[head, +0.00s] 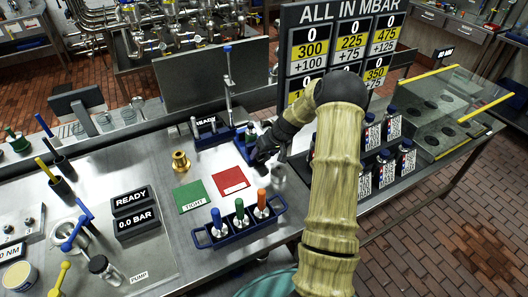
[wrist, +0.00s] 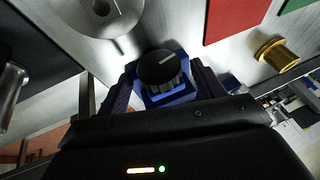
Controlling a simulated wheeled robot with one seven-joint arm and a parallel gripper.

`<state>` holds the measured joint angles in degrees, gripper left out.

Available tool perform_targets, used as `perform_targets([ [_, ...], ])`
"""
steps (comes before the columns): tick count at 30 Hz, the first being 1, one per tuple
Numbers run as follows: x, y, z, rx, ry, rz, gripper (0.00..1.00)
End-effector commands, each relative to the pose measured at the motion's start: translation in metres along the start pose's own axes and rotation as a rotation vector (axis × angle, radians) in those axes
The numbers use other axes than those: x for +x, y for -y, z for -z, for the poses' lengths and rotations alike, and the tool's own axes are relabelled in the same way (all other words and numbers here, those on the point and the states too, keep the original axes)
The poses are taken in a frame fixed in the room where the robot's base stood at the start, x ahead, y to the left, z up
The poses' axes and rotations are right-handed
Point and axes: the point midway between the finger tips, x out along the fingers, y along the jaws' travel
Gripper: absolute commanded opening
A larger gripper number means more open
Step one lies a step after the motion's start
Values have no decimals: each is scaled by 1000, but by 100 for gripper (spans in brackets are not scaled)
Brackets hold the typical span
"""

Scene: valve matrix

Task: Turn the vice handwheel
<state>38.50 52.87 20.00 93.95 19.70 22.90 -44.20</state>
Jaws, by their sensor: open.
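The vice handwheel appears as a black ribbed knob with a white line (wrist: 161,69) on a blue body (wrist: 166,97) in the wrist view. My gripper (wrist: 164,80) is open, with one dark finger on each side of the knob. I cannot tell whether the fingers touch it.
A red card (head: 231,180) and a green card (head: 190,196) lie in front, with a brass fitting (head: 180,161) nearby. A blue rack (head: 240,236) holds several coloured-handled tools. A tall post (head: 229,85) rises behind the vice. Several bottles stand to the right.

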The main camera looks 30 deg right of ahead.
Motion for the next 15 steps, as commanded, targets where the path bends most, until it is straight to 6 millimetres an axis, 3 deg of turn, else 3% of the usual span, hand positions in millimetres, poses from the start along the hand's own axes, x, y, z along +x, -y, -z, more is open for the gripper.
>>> perform_targets([
  [9,4,0,0,-1,0,0,68],
  [15,4,2,0,-2,1,1,29],
])
